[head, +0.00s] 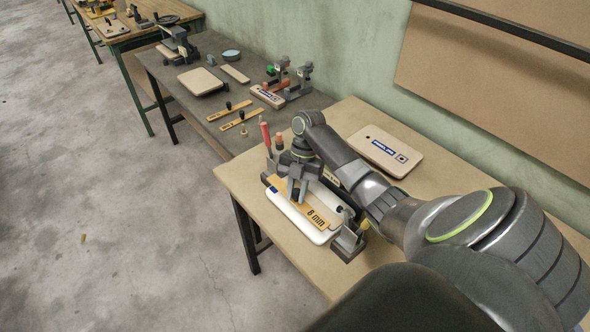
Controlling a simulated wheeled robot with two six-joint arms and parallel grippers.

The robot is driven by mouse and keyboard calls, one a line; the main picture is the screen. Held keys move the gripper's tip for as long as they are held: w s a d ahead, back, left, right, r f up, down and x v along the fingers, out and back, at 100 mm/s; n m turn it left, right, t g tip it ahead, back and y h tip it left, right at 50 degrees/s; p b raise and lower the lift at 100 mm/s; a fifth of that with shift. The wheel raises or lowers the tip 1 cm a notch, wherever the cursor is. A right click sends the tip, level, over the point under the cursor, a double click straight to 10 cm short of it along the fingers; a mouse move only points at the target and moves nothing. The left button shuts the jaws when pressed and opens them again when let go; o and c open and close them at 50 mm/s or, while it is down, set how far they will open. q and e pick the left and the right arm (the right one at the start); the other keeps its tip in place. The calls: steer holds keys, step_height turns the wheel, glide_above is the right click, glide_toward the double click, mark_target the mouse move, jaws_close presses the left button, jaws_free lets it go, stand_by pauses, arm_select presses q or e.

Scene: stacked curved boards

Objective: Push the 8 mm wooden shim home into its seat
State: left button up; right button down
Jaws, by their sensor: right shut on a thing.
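The 8 mm wooden shim (319,219) is a flat tan strip marked "8 mm". It lies lengthwise over a white curved board (290,213) in a dark fixture (347,243) on the near wooden table. My right gripper (297,196) reaches down over the shim's middle and is shut on it, apparently at its knob, which the fingers hide. The seat and the shim's far end are partly hidden by the gripper, so how deep the shim sits cannot be told. My left gripper is not in view.
A tan board with a blue label (385,150) lies behind my right arm. A red-handled tool (266,136) stands at the fixture's far side. The grey table (185,85) beyond holds more shims, boards and clamps. The near table's front left corner (232,172) is clear.

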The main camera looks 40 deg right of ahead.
steer(key=shift+d+f+b, duration=0.65)
steer(key=shift+d+b, duration=0.05)
steer(key=shift+d, duration=0.15)
steer(key=shift+s+d+f+b, duration=0.7)
steer(key=shift+d+f+b, duration=0.15)
steer(key=shift+b, duration=0.9)
stand_by(0.3)
steer(key=shift+a+r+p, duration=0.15)
steer(key=shift+r+p, duration=0.05)
steer(key=shift+p, duration=0.25)
steer(key=shift+w+a+r+p, duration=0.45)
steer(key=shift+w+a+p, duration=0.15)
steer(key=shift+p, duration=0.8)
steer(key=shift+w+a+r+p, duration=0.2)
steer(key=shift+p, duration=0.1)
steer(key=shift+a+r+p, duration=0.4)
steer(key=shift+a, duration=0.1)
steer(key=shift+s+d, duration=0.1)
